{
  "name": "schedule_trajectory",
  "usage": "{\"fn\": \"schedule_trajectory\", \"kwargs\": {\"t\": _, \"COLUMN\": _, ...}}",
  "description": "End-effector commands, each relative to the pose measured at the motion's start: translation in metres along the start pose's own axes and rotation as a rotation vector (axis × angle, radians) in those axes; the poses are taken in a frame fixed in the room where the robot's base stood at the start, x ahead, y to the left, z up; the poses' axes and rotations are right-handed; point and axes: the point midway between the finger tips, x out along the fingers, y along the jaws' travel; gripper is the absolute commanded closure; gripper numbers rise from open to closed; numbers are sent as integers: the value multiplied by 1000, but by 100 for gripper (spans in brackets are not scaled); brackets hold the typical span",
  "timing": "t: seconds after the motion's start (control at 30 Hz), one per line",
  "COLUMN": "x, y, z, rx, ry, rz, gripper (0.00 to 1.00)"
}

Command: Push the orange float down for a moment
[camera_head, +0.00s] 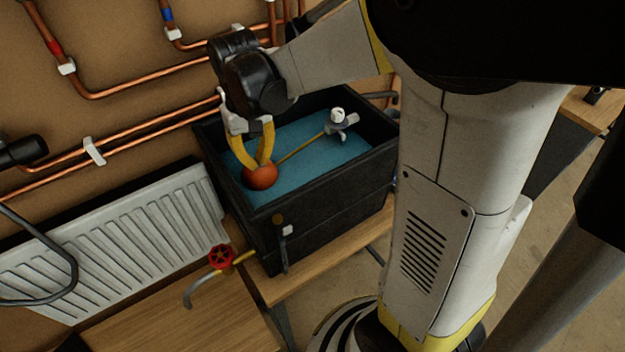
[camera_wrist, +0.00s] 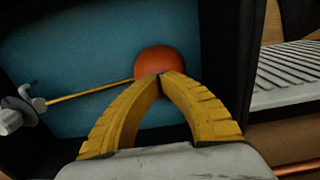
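The orange float (camera_head: 260,175) is a round ball at the near left corner of the black tank (camera_head: 330,205), which holds blue water (camera_head: 300,150). A thin yellow rod (camera_head: 303,147) joins the float to a grey and white valve (camera_head: 341,122) on the tank's far side. My gripper (camera_head: 263,162) is above the float with its yellow fingertips together and pointing down at it. In the wrist view the float (camera_wrist: 165,65) lies just beyond the closed fingertips (camera_wrist: 160,76), which overlap its lower edge. I cannot tell whether they touch it. Nothing is between the fingers.
A white radiator (camera_head: 120,235) stands left of the tank. A red valve wheel (camera_head: 221,256) is on a pipe near the tank's front left. Copper pipes (camera_head: 140,85) run along the wall behind. Wooden bench tops (camera_head: 190,310) lie in front.

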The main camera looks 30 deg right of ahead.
Motion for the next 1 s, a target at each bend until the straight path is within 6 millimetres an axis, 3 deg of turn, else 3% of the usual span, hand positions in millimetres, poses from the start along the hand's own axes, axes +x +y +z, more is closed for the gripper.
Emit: {"fn": "schedule_trajectory", "kwargs": {"t": 1.0, "x": 19, "y": 0, "z": 0, "rx": 0, "ry": 0, "rz": 0, "gripper": 100}}
